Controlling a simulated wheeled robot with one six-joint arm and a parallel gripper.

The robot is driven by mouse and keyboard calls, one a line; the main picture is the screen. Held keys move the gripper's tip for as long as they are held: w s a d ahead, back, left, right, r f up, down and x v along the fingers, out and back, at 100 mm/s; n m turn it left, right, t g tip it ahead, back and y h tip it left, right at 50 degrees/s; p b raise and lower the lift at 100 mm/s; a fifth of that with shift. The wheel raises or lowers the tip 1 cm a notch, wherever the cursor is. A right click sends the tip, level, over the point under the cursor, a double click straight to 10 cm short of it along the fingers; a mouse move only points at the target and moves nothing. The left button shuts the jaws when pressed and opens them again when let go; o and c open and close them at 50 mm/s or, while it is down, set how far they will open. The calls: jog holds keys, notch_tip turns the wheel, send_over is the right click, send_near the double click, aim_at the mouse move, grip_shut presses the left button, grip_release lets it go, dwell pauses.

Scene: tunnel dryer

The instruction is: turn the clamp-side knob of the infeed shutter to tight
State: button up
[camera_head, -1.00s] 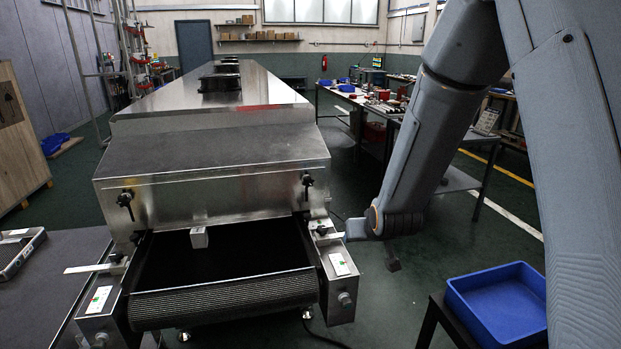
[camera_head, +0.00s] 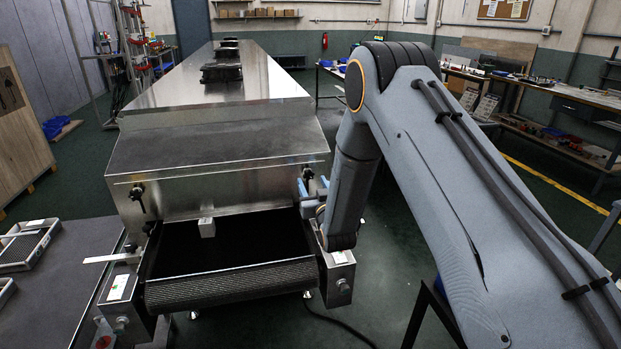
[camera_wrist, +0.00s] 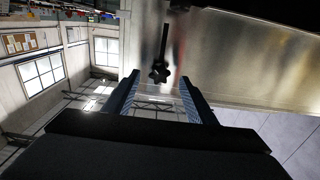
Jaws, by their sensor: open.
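The infeed shutter (camera_head: 225,190) is a steel hood front above the belt mouth. It has a black left knob (camera_head: 137,197) and a black right knob (camera_head: 308,173), each on a dark stem. I cannot tell from labels which is the clamp-side one. My gripper (camera_head: 306,194) is at the right knob, its blue fingers just below and beside it, partly hidden by my arm. In the wrist view my gripper (camera_wrist: 160,90) is open and empty. A black lobed knob (camera_wrist: 160,72) with a slotted stem shows between and ahead of the fingertips, apparently not gripped.
A small pale block (camera_head: 206,227) sits at the mouth on the dark conveyor belt (camera_head: 180,255).

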aim_at(309, 177)
jog(key=shift+p+x, duration=0.35)
jog(key=shift+x, duration=1.2)
jog(key=c, duration=1)
jog(key=shift+c, duration=0.2)
jog(key=shift+m+b, duration=0.3)
